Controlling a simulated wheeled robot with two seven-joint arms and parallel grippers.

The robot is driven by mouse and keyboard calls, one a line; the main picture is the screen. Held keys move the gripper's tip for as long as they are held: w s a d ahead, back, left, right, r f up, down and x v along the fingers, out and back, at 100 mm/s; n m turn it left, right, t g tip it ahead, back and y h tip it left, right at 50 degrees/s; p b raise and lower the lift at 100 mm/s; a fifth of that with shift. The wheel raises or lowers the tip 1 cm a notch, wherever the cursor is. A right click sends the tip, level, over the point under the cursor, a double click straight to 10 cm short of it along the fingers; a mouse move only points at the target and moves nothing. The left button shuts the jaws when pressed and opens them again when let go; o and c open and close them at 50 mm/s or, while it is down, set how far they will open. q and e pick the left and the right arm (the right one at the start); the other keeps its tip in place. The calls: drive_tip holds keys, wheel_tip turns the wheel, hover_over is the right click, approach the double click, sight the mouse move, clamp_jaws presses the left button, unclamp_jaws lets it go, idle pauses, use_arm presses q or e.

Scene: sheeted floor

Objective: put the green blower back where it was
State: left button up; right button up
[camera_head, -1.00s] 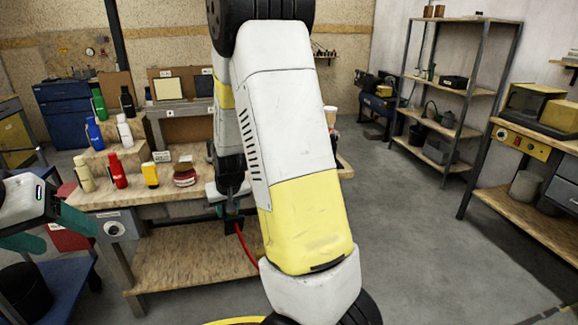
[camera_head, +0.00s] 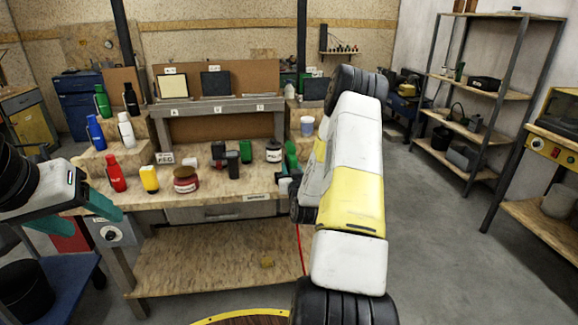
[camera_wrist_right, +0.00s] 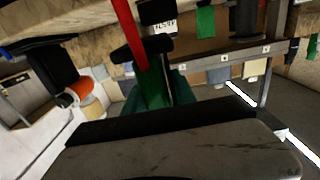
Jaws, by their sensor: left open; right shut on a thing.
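A green object (camera_wrist_right: 152,86), which looks like the green blower, is between the teal fingers of my right gripper (camera_wrist_right: 153,100) in the right wrist view; the gripper is shut on it. In the head view a green piece (camera_head: 291,156) shows at the right end of the workbench, beside my right arm, which hides most of that gripper. Another green bottle-like item (camera_head: 102,101) stands on the upper left riser, and a small green item (camera_head: 246,151) stands mid-bench. My left gripper (camera_head: 76,224) is open and empty at the left, in front of the bench.
The workbench (camera_head: 225,192) carries black (camera_head: 130,98), blue (camera_head: 95,133), white (camera_head: 126,130), red (camera_head: 115,173) and yellow (camera_head: 149,179) items on the left. Shelving (camera_head: 478,126) is right; floor between is clear.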

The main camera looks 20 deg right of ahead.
drive_tip(key=w+d, duration=0.3)
drive_tip(key=d, duration=0.1)
drive_tip(key=w+d, duration=0.3)
drive_tip(key=d, duration=0.1)
drive_tip(key=w+d+f, duration=0.1)
drive_tip(key=w+d, duration=0.2)
drive_tip(key=d, duration=0.1)
drive_tip(key=shift+w+d+f, duration=0.1)
drive_tip(key=shift+d, duration=0.15)
drive_tip(key=shift+w+d+f, duration=0.15)
drive_tip(key=shift+w+d, duration=0.05)
drive_tip(key=shift+d, duration=0.05)
drive_tip(key=shift+f, duration=1.6)
drive_tip(key=o, duration=0.3)
drive_tip(key=shift+a+f, duration=0.1)
drive_tip(key=shift+f, duration=0.1)
drive_tip(key=o, duration=0.5)
drive_tip(key=shift+s, duration=0.1)
